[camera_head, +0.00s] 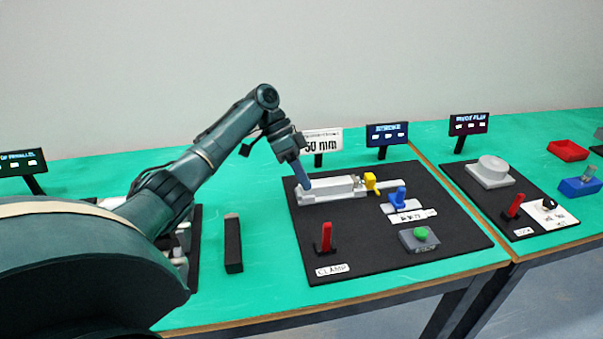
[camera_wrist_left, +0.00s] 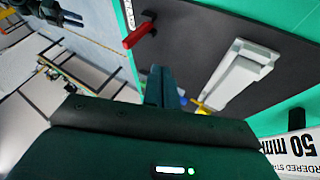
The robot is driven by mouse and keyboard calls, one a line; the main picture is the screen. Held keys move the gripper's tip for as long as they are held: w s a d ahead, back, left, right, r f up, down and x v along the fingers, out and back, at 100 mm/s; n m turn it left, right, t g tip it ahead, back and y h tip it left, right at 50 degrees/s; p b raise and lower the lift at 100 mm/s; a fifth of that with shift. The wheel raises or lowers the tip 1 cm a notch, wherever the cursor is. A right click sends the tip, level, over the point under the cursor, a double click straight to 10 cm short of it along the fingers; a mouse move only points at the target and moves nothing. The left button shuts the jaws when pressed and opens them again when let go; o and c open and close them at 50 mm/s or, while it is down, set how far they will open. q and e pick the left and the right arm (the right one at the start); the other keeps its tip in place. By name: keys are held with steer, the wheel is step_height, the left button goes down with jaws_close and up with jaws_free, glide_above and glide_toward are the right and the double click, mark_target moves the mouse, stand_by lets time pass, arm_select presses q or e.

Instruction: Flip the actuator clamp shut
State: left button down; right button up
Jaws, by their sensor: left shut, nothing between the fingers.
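The red clamp lever (camera_head: 325,238) stands upright on a small black base at the front left of the black board (camera_head: 350,262), behind a CLAMP label (camera_head: 332,270). It also shows at the top of the left wrist view (camera_wrist_left: 139,35). The pale linear actuator (camera_head: 330,189) lies along the back of the board, with a yellow block (camera_head: 371,181) at its right end. My left gripper (camera_head: 305,184) is shut and empty, pointing down at the actuator's left end, behind the red lever. Its closed fingers show in the left wrist view (camera_wrist_left: 160,85). My right gripper is not identifiable.
A blue lever (camera_head: 397,197) and a grey box with a green button (camera_head: 420,236) stand on the board's right. A 50 mm sign (camera_head: 322,142) stands behind the actuator. A dark upright block (camera_head: 233,245) is left of the board. Space around the red lever is clear.

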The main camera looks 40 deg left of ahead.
mark_target(327, 238)
arm_select(q)
steer(key=x, duration=0.6)
steer(key=shift+p, duration=0.35)
steer(key=shift+s+d+p, duration=0.65)
steer(key=shift+s+d, duration=0.35)
steer(key=shift+d, duration=0.15)
steer(key=shift+s+d, duration=0.3)
steer(key=shift+d, duration=0.1)
arm_select(e)
steer(key=shift+d+r, duration=0.25)
steer(key=shift+d, duration=0.2)
